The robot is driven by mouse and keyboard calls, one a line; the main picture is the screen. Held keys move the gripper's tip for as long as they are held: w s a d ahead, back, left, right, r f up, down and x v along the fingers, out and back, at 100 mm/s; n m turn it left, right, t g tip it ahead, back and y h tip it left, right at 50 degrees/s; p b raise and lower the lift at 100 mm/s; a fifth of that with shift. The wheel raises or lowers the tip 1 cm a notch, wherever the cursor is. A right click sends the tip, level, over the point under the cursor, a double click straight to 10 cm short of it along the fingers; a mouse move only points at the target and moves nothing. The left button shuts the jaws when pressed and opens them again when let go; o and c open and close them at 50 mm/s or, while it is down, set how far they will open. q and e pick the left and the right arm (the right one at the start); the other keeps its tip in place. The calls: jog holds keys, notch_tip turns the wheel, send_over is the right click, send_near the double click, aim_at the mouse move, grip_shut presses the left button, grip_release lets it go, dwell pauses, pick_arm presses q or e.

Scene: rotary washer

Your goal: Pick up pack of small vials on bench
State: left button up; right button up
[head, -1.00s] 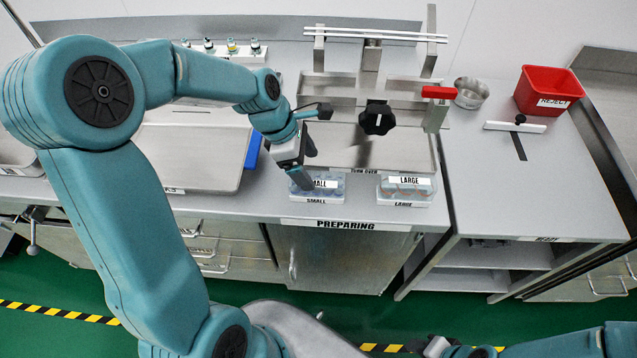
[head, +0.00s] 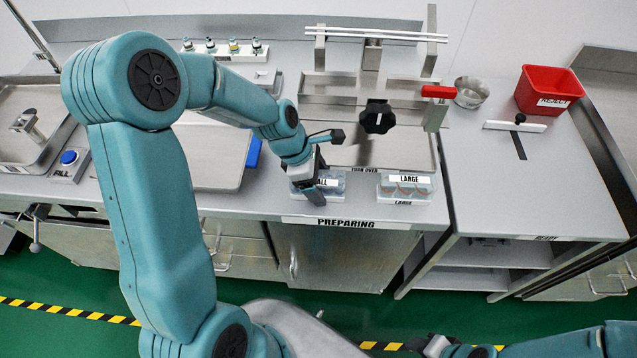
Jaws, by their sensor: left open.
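The pack of small vials (head: 335,184) sits on the bench near its front edge, above the PREPARING label. It is a clear pack with a white label, partly hidden behind my left gripper. My left gripper (head: 315,200) is at the pack, with its dark fingers pointing down in front of it. It is open; I cannot tell whether the fingers straddle the pack or touch it. The similar pack of large vials (head: 408,187) stands to the right on the same bench. Part of my right arm shows at the bottom right, but its fingertips do not show.
A metal rack with a black knob (head: 377,117) and red handle (head: 439,92) stands behind the packs. A red reject bin (head: 549,90) and metal bowl (head: 471,92) are at the right. A metal tray (head: 210,155) and blue button box (head: 69,159) are at the left.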

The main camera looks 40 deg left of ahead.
pick_arm(q)
jog(key=shift+s+f, duration=0.15)
dwell(0.3)
jog(key=c, duration=1.1)
